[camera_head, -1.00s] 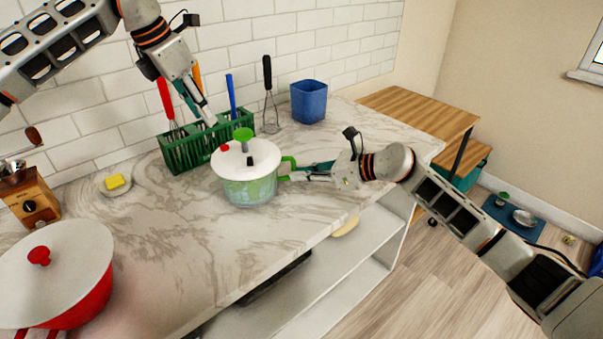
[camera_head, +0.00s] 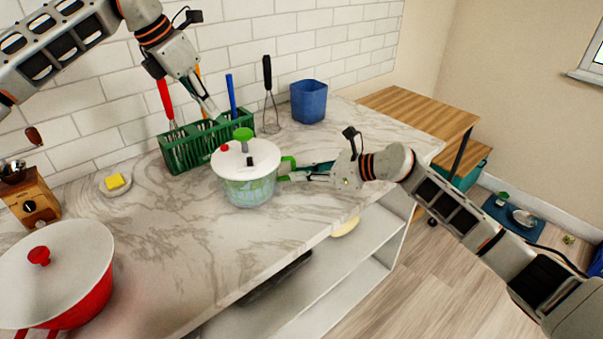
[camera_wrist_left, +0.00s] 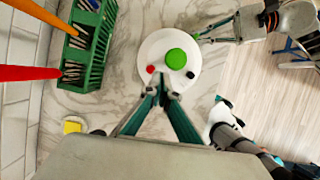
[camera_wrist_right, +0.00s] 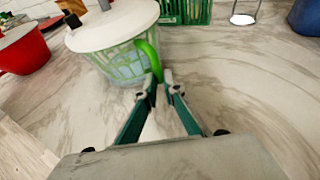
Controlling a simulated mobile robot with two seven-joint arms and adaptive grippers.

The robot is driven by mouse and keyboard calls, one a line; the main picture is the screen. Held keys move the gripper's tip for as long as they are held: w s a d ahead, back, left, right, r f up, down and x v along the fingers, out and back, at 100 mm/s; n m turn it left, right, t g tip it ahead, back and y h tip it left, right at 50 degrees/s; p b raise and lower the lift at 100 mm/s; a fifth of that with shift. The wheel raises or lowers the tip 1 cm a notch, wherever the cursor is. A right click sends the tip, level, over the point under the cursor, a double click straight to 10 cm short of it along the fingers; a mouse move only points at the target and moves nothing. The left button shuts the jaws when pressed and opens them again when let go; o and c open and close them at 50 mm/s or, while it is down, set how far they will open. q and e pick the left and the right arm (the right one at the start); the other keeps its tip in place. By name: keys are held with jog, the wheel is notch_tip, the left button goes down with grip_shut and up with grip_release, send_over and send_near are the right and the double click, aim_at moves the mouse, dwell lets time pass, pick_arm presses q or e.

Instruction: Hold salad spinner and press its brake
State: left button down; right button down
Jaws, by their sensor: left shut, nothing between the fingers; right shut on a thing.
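The salad spinner (camera_head: 250,183) stands upright on the marble counter, with a clear bowl and white lid (camera_wrist_left: 160,45). The lid carries a green knob (camera_head: 243,134), a red button (camera_head: 225,148) and a black button (camera_head: 249,161). A green side handle (camera_wrist_right: 150,58) curves out of the bowl. My right gripper (camera_head: 284,172) is shut on this handle; its fingertips show at the handle's lower end in the right wrist view (camera_wrist_right: 160,82). My left gripper (camera_head: 216,114) is shut and empty, raised behind the lid. In the left wrist view its fingertips (camera_wrist_left: 160,91) appear near the lid's edge, close to the red button.
A green rack (camera_head: 187,152) with utensils stands close behind the spinner, under my left gripper. A whisk (camera_head: 268,90) and blue container (camera_head: 308,102) are at the back. A red pot (camera_head: 85,302) is front left, a yellow block (camera_head: 115,181) on a dish farther back. Counter left of the spinner is clear.

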pick_arm(q)
jog(key=d+r+n+t+h, duration=0.1)
jog(key=d+r+n+h, duration=0.2)
jog(key=d+r+h, duration=1.2)
jog(key=w+a+r+n+t+y, duration=0.1)
jog(key=w+a+r+n+t, duration=0.1)
jog(key=w+r+n+t, duration=0.5)
jog(key=w+a+r+n+t+y, duration=0.2)
jog(key=r+n+t, duration=0.3)
jog(key=r+n, duration=0.55)
jog(key=w+a+f+n+t+y, duration=0.35)
jog(key=w+a+n+y, duration=0.2)
jog(key=n, duration=0.45)
jog(key=n+g+y, duration=0.8)
jog(key=n+g, duration=0.3)
jog(key=g, duration=0.3)
send_over(223, 148)
notch_tip(223, 148, down, 30)
jog(key=shift+w+f, duration=0.1)
jog(key=shift+f, duration=3.05)
